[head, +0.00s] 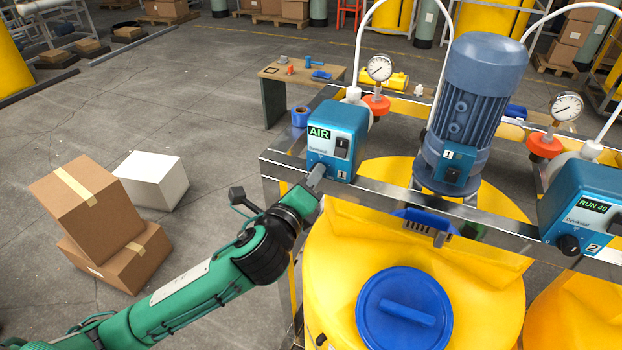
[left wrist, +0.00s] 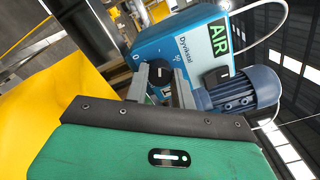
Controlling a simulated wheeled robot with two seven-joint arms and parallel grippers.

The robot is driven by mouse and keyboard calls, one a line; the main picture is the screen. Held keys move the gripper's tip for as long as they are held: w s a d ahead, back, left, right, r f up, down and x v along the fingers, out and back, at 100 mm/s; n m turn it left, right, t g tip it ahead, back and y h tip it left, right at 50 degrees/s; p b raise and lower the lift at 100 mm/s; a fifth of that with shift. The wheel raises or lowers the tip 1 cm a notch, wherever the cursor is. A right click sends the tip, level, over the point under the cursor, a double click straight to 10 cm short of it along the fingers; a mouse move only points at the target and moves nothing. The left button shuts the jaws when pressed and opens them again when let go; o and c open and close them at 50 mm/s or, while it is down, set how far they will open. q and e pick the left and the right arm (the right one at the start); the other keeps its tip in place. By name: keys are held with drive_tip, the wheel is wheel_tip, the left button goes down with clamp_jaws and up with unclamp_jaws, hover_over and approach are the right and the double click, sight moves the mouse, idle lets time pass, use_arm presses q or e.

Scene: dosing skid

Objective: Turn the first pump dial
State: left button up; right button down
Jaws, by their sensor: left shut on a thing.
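The first pump (head: 345,125) is a blue box marked 1 on the metal rail, and its green display reads AIR. The same pump shows in the left wrist view (left wrist: 165,50), tilted, with its display lit green. My left gripper (head: 317,174) reaches its lower front face from the left. In the left wrist view the fingers (left wrist: 161,88) are shut on the black dial (left wrist: 160,75), one on each side. In the head view the gripper hides the dial, and its pointer setting cannot be read. My right gripper is not in view.
A second pump (head: 585,205), reading RUN 40, sits farther right on the rail (head: 390,195). A blue motor (head: 485,85) stands between them. Below is a yellow tank (head: 335,250) with a blue lid (head: 405,308). Cardboard boxes (head: 80,195) lie on the floor at left.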

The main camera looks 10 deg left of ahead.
use_arm(q)
drive_tip(key=n, duration=1.3)
drive_tip(key=shift+n, duration=0.4)
drive_tip(key=o, duration=1)
drive_tip(key=shift+f, duration=0.1)
